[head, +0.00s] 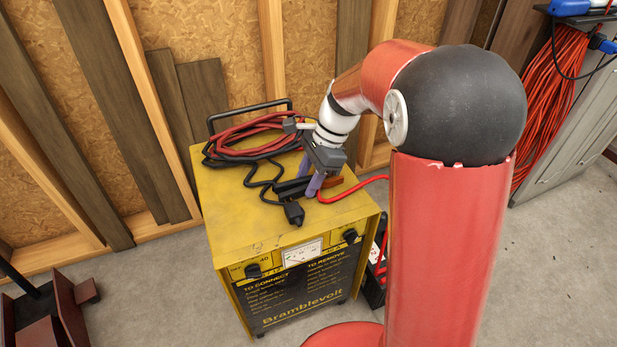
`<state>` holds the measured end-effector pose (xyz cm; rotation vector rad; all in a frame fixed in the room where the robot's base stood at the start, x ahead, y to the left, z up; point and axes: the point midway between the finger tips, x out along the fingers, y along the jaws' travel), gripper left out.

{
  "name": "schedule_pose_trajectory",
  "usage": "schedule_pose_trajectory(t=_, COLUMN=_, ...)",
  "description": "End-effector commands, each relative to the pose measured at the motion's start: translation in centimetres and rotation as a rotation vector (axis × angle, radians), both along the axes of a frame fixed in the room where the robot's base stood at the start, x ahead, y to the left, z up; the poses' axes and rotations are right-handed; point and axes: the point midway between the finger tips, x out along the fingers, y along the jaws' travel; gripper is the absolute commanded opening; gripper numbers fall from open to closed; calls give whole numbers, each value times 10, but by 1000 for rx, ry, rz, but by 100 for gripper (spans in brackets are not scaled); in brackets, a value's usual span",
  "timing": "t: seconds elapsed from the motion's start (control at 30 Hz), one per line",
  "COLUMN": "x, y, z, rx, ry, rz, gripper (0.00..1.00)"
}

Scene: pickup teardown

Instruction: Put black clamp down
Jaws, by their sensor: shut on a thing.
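The black clamp (291,188) is at the top of the yellow battery charger (232,215), between the purple fingers of my gripper (311,183). My gripper points down and is shut on it. The fingers and palm hide part of the clamp, and I cannot tell whether it touches the charger's top. A red clamp (333,181) lies just right of the fingers, with a red cable (352,190) running off the right edge of the charger.
Coiled red and black cables (245,140) lie at the back of the charger, by its black handle (249,108). The charger's front left top is bare. Dark red metal (72,312) stands at lower left.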

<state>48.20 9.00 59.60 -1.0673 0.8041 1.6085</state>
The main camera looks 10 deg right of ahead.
Motion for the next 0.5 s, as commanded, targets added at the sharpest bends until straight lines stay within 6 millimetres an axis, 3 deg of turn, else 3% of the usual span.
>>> schedule_pose_trajectory(t=0.2, x=0, y=0, z=-4, rx=0, ry=1, rz=0, gripper=10)
schedule_pose_trajectory(t=0.23, x=0, y=0, z=-3, rx=0, ry=1, rz=0, gripper=43)
schedule_pose_trajectory(t=0.37, x=0, y=0, z=-3, rx=0, ry=1, rz=0, gripper=60)
schedule_pose_trajectory(t=0.5, x=0, y=0, z=-3, rx=0, ry=1, rz=0, gripper=61)
